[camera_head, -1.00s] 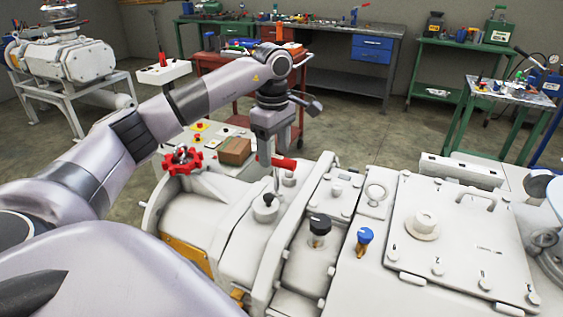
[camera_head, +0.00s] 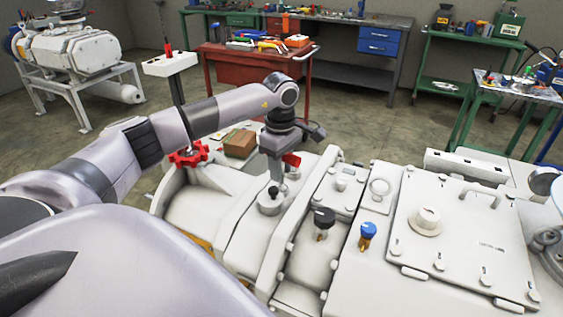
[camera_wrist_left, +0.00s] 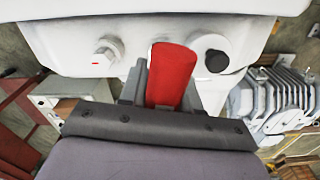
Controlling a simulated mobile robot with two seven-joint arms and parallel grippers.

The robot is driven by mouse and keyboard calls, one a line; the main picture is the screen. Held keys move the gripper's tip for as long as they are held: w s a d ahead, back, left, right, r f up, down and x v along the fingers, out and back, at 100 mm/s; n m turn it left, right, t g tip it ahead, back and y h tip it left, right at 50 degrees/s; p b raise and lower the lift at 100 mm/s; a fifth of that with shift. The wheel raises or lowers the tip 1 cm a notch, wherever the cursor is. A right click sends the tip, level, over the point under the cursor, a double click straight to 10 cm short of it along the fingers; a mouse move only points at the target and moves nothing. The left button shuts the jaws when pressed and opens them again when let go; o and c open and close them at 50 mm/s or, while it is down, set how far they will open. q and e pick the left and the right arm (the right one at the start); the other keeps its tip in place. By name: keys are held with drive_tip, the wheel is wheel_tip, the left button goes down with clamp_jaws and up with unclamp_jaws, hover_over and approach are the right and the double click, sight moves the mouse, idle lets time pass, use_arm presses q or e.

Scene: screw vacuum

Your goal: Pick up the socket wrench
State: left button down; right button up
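My left gripper (camera_head: 275,172) points down over the left part of the large white machine (camera_head: 335,270). The socket wrench (camera_head: 291,160) shows as a short red handle sticking out to the right of the gripper. In the left wrist view the red handle (camera_wrist_left: 172,76) sits between the two grey fingers (camera_wrist_left: 168,95), which close in on both its sides. The wrench's far end is mostly hidden behind the gripper. The gripper's lower end is close above a round white cap (camera_head: 269,203); I cannot tell whether anything touches. My right gripper is out of view.
A red handwheel (camera_head: 189,155) and a brown box (camera_head: 240,143) are left of the gripper. A black knob (camera_head: 323,218) and a blue knob (camera_head: 367,232) stand up to its right.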

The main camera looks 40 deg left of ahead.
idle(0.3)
use_arm(q)
wheel_tip(320, 180, up, 13)
drive_tip(key=shift+r, duration=0.1)
wheel_tip(320, 180, up, 7)
drive_tip(key=p, duration=0.2)
idle(2.8)
